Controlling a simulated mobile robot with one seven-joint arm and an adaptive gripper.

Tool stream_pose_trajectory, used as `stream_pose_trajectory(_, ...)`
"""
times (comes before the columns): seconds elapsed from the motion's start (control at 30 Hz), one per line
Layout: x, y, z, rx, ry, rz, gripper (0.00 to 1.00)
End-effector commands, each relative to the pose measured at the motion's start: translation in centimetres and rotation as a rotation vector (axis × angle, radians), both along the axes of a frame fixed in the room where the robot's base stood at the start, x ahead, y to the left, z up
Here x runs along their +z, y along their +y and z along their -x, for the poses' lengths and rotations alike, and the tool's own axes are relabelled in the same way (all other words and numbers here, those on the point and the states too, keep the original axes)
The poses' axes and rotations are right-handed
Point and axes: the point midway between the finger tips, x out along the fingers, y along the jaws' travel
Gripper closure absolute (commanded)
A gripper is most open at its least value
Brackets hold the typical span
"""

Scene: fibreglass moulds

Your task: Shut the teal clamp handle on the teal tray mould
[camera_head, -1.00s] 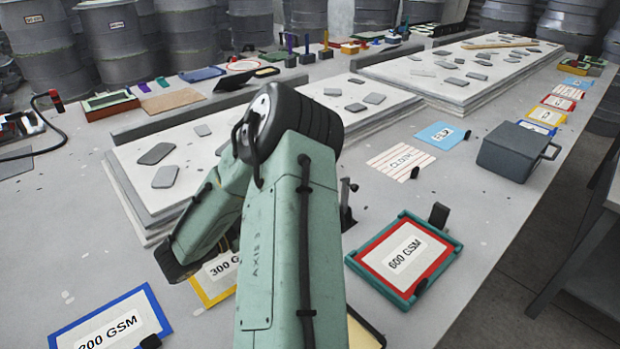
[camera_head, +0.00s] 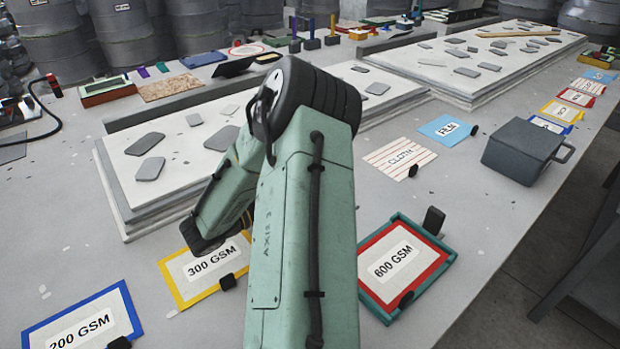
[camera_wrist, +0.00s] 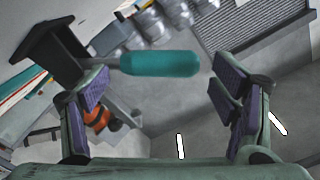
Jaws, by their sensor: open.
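The teal tray mould (camera_head: 424,288) lies on the bench at right of my arm in the head view. A red-bordered 600 GSM card (camera_head: 397,262) lies in it. In the wrist view, the teal clamp handle (camera_wrist: 160,64) extends sideways from a black bracket (camera_wrist: 52,52). My gripper (camera_wrist: 160,88) is open, one finger at each side of the picture. The handle spans much of the gap between the fingertips; I cannot tell whether it touches the left finger. In the head view, my arm hides the gripper and I cannot make out the handle.
A yellow-bordered 300 GSM card (camera_head: 212,268) and a blue-bordered 200 GSM card (camera_head: 85,322) lie left of my arm. A grey lidded box (camera_head: 522,152) stands at right. Stacked white boards (camera_head: 180,165) lie behind the arm.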

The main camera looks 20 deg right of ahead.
Motion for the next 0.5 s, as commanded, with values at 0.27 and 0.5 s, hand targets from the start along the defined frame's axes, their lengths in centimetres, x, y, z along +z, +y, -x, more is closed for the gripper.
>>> stream_pose_trajectory(0.27, 0.00, -0.13, -0.05, 0.000, 0.000, 0.000, 0.20)
stream_pose_trajectory(0.5, -0.01, -0.12, -0.04, 0.000, 0.000, 0.000, 0.32)
